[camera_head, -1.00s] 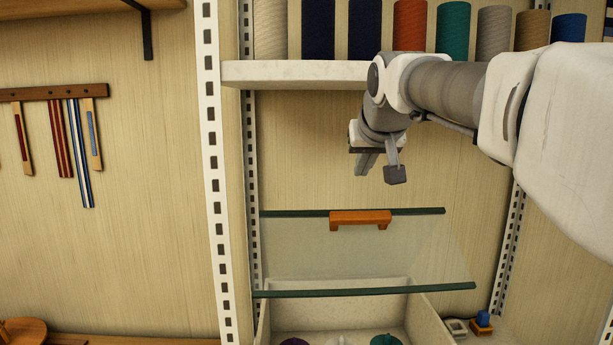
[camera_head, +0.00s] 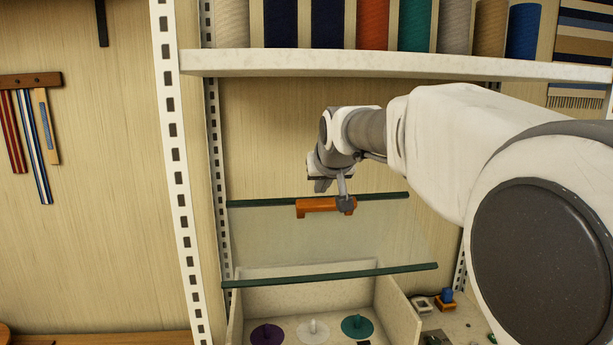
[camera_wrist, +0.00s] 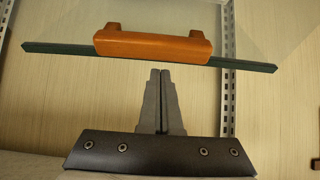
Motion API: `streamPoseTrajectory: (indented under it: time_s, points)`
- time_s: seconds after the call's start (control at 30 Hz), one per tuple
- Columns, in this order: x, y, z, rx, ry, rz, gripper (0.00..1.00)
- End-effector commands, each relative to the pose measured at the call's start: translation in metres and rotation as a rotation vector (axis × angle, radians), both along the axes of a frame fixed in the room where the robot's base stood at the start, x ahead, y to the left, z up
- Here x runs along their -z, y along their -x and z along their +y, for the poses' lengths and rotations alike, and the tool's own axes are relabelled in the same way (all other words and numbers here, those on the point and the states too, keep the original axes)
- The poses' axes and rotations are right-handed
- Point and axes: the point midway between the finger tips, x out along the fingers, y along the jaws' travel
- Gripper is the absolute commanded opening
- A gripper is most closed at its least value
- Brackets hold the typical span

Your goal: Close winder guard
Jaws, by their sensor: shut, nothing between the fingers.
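The winder guard (camera_head: 330,235) is a clear panel with dark green edge strips. It stands raised and tilted above an open pale bin, with an orange handle (camera_head: 318,206) on its upper edge. In the wrist view the handle (camera_wrist: 152,47) lies across the picture, just beyond my fingertips. My gripper (camera_head: 344,203) is shut and empty, and in the head view it overlaps the handle's right end. In the wrist view its two fingers (camera_wrist: 160,73) are pressed together, with their tips close to the handle. I cannot tell whether they touch it.
The bin (camera_head: 402,310) under the guard holds purple, white and teal discs with pegs. A shelf (camera_head: 400,64) with coloured yarn cones runs above my arm. A slotted white upright (camera_head: 175,150) stands at left. Small items, one blue-topped (camera_head: 446,296), lie right of the bin.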

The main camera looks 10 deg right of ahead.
Motion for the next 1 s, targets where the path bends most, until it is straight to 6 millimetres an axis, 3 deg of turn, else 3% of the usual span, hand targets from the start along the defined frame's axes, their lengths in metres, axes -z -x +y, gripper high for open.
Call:
streamPoseTrajectory:
  time_s: [0.63,1.0]
  points:
    - [0.006,0.005,0.0,0.001,-0.001,-0.007,0.0]
    - [0.03,0.016,0.0,0.001,-0.001,-0.075,0.0]
